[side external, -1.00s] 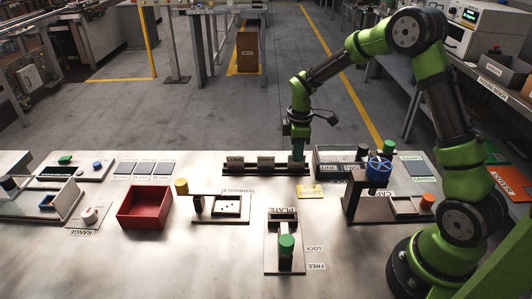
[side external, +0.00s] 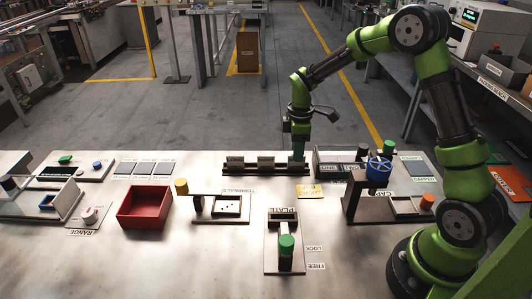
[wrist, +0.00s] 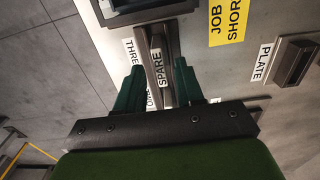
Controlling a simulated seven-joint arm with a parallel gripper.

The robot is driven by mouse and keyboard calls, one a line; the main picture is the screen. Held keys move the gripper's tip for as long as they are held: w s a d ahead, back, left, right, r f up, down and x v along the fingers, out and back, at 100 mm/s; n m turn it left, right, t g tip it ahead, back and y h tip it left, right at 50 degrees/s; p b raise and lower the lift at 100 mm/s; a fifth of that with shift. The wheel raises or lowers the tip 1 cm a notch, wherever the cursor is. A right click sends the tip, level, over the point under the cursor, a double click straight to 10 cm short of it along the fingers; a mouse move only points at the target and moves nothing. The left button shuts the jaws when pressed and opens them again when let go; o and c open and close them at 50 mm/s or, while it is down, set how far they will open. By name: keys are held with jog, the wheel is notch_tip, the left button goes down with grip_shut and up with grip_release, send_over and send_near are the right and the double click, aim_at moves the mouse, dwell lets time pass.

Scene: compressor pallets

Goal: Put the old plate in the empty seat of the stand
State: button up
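The stand (side external: 236,173) is a long, low dark rack at the back of the table, with several labelled places along it. In the wrist view the two green fingers (wrist: 158,72) are apart, either side of the stand's end by a SPARE label (wrist: 158,68). A narrow dark and grey piece shows between them; I cannot tell if it is the old plate. The PLATE fixture (side external: 270,256), with a green knob (side external: 286,245), stands at front centre.
A grey bin (side external: 325,172) stands close right of my gripper. A yellow JOB SHORT card (side external: 309,191) lies in front of the stand.

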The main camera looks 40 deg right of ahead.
notch_tip(320, 180, up, 11)
jog(key=s+a+r+m+t, duration=0.3)
jog(key=s+a+r+m, duration=0.25)
jog(key=s+r, duration=0.25)
jog(key=s+a+m+t+y, duration=0.1)
jog(key=s+a+m+t, duration=0.1)
jog(key=s, duration=0.4)
jog(key=s+a+m+t+y, duration=0.1)
jog(key=s+a+m+t, duration=0.1)
jog(key=s+a+m, duration=0.2)
jog(key=shift+s+r+m, duration=0.2)
jog(key=shift+s+m, duration=0.55)
jog(key=shift+s, duration=0.25)
